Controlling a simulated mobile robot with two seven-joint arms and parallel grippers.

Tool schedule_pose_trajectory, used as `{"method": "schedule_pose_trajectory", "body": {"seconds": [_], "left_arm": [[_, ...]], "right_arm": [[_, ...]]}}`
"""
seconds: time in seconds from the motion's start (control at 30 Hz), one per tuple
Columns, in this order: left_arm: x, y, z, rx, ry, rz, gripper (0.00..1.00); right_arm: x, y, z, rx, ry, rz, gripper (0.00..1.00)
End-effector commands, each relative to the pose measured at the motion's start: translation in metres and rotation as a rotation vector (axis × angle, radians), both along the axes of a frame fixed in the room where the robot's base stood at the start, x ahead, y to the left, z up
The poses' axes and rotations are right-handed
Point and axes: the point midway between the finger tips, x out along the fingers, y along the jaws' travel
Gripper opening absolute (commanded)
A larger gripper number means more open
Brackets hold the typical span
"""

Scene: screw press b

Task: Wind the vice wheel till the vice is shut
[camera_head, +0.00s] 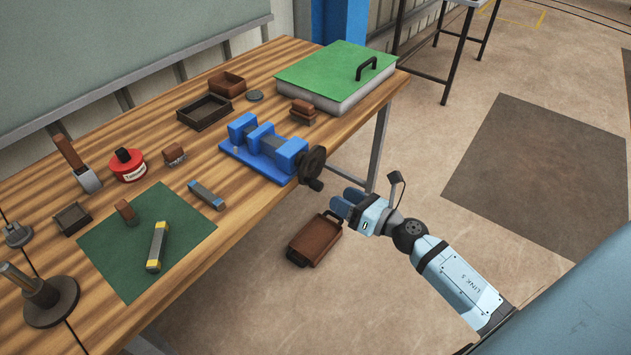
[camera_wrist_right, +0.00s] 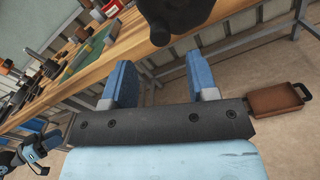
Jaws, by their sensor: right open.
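The blue vice (camera_head: 286,152) stands on the wooden bench near its right edge. A narrow gap shows between its two upright jaw blocks at the left end. Its dark wheel (camera_head: 313,160) faces off the bench edge, with a handle knob low on the rim. My right gripper (camera_head: 346,203) is open and empty, right of and below the wheel in the picture, apart from it. In the right wrist view, the dark wheel (camera_wrist_right: 185,12) looms at the top, beyond the open fingers (camera_wrist_right: 162,80). A blue-and-black arm part (camera_wrist_right: 35,150) at lower left may be my left gripper; its fingers are unclear.
A green-topped case (camera_head: 335,75), small boxes, a red tin (camera_head: 128,167) and a green mat (camera_head: 110,250) are on the bench.

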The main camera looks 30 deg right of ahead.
Motion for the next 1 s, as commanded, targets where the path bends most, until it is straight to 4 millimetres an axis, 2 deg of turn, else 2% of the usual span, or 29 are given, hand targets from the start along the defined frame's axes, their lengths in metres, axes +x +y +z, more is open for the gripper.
{"method": "schedule_pose_trajectory", "body": {"seconds": [0.03,0.2,0.4,0.57,0.83,0.87,1.0], "left_arm": [[-0.001,0.001,0.003,0.005,0.000,-0.002,0.43],[-0.001,0.004,0.007,0.019,-0.011,-0.012,0.43],[-0.003,0.007,0.007,0.028,-0.011,-0.017,0.43],[-0.004,0.006,0.006,0.028,-0.007,-0.016,0.43],[-0.004,0.004,0.005,0.023,-0.006,-0.013,0.43],[-0.004,0.004,0.005,0.022,-0.006,-0.012,0.43],[-0.004,0.003,0.006,0.020,-0.007,-0.011,0.43]], "right_arm": [[0.012,0.004,0.004,0.002,-0.003,0.000,0.53],[0.045,0.018,0.003,0.004,-0.001,-0.001,0.53],[0.071,0.029,0.001,0.004,0.001,0.000,0.53],[0.079,0.033,0.000,0.004,0.002,0.000,0.53],[0.081,0.034,0.000,0.004,0.002,0.000,0.53],[0.081,0.034,0.000,0.004,0.002,0.000,0.51],[0.080,0.034,0.000,0.004,0.002,0.000,0.19]]}}
